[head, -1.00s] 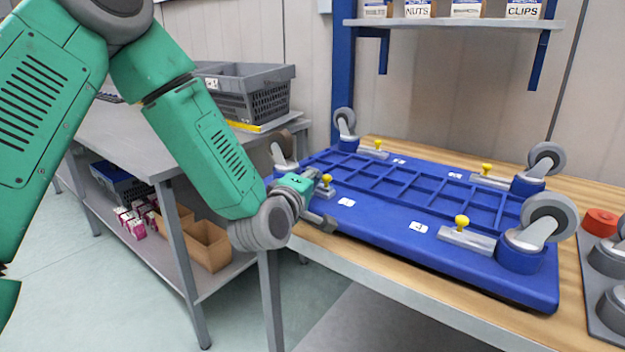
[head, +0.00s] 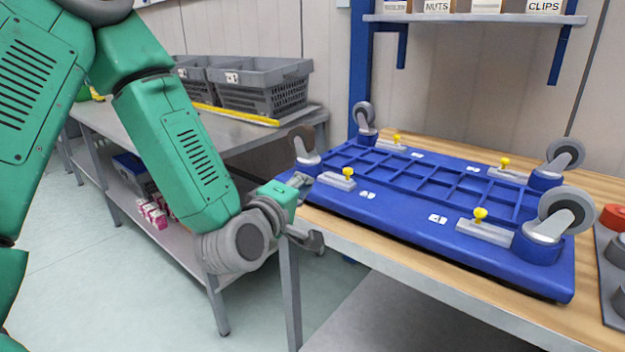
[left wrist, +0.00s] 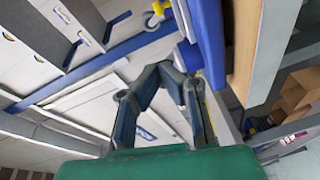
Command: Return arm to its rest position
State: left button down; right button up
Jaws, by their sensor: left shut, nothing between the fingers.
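My left arm is green and comes in from the left in the head view. Its gripper (head: 308,240) hangs by the front left corner of the workbench, beside the upturned blue platform (head: 400,215), and looks apart from it. In the left wrist view the dark fingers (left wrist: 160,72) come together at their ends with nothing between them. My right gripper is not in view.
The blue platform lies on the wooden workbench (head: 520,315) with its casters up. A grey metal table (head: 240,135) with grey crates (head: 262,85) stands behind my arm. Pink boxes (head: 152,213) sit on its lower shelf. Open floor lies at the lower left.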

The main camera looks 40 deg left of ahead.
pick_arm(q)
jog(key=s+d+f+m+g+h, duration=0.2)
jog(key=s+f+m+g, duration=0.15)
jog(key=f, duration=0.65)
jog(key=s+d+f+m+g+h, duration=0.1)
jog(key=s+f+m+g, duration=0.25)
jog(key=f, duration=0.55)
jog(key=s+d+f+m+g, duration=0.1)
jog(key=s+f+m+g, duration=0.3)
jog(key=s+f, duration=0.5)
jog(key=s+f+m+g, duration=0.5)
jog(key=s+f, duration=0.3)
jog(key=s, duration=0.5)
jog(key=shift+s+d+f+m+g, duration=0.3)
jog(key=shift+d+f+m, duration=0.05)
jog(key=shift+m, duration=0.55)
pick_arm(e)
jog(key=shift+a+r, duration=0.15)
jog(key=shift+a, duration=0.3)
